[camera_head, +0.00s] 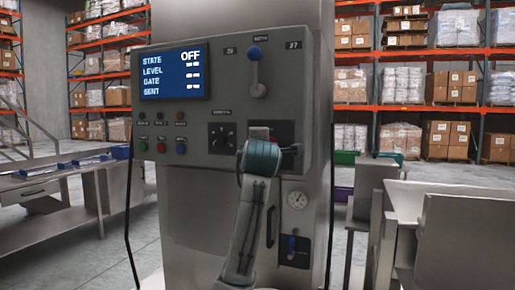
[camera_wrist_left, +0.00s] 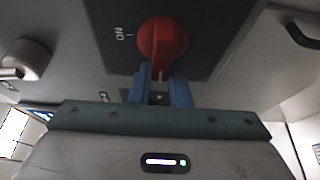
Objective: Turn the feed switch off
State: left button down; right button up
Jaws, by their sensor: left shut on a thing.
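The feed switch is a red rotary knob (camera_wrist_left: 163,42) on a dark plate, with the word ON and a tick beside it in the left wrist view. My left gripper (camera_wrist_left: 160,82) has its blue fingers shut on this red knob. In the head view the same gripper (camera_head: 262,143) is at the lower right of the grey control panel (camera_head: 225,75) and hides most of the knob. The panel's blue screen (camera_head: 174,71) reads STATE OFF in large letters, above smaller lines LEVEL, GATE and SENT. My right gripper is in neither view.
Steel benches (camera_head: 45,215) stand at the left.

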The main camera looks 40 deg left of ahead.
pick_arm(q)
jog(key=shift+f, duration=0.15)
jog(key=c, duration=1.4)
grip_release()
jog(key=shift+o, duration=0.2)
jog(key=shift+w+d, duration=0.1)
jog(key=shift+w, duration=0.05)
